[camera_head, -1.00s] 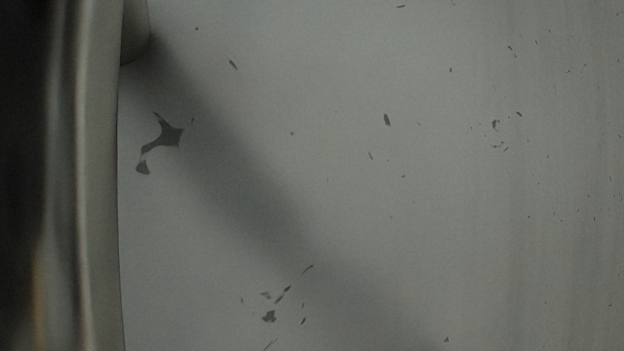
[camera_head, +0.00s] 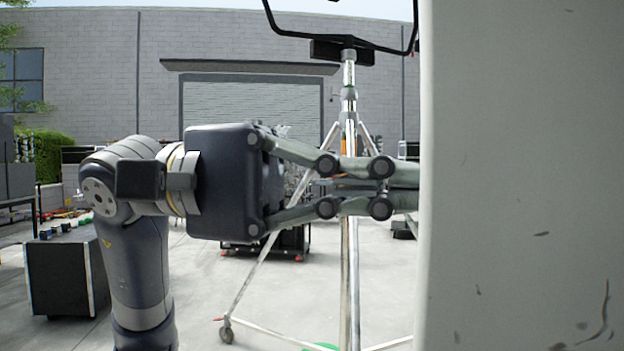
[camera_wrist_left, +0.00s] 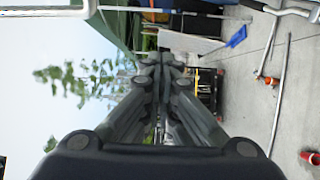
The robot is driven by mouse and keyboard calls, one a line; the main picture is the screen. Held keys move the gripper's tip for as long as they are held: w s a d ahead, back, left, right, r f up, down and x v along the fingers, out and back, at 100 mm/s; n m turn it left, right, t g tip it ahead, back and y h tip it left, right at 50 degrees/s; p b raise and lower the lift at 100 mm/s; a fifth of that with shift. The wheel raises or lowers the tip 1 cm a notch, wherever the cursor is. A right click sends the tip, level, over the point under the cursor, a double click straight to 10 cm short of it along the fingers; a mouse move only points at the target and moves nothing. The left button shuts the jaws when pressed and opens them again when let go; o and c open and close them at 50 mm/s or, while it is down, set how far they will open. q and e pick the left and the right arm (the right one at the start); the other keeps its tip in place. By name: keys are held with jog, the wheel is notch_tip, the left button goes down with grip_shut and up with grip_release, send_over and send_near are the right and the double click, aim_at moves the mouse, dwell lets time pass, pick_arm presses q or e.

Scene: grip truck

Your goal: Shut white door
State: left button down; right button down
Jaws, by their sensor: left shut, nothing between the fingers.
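The white door (camera_head: 525,180) fills the right side of the head view as a pale, scuffed panel close to the camera, with its upright edge near the gripper. My left gripper (camera_head: 405,187) comes in from the left and is shut and empty. Its fingers point right and end at the door's edge. The tips appear cut off by that edge, and I cannot tell whether they touch it or lie behind it. In the left wrist view the closed fingers (camera_wrist_left: 160,65) show, with no door visible there. My right gripper is out of view.
A metal light stand (camera_head: 349,120) with spread legs stands behind the gripper. A black case (camera_head: 65,275) sits at the lower left. Farther back are a grey block wall (camera_head: 230,40) and a roller shutter (camera_head: 250,105). Open concrete (camera_head: 215,275) lies between.

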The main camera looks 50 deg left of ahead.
pick_arm(q)
jog(key=v, duration=0.7)
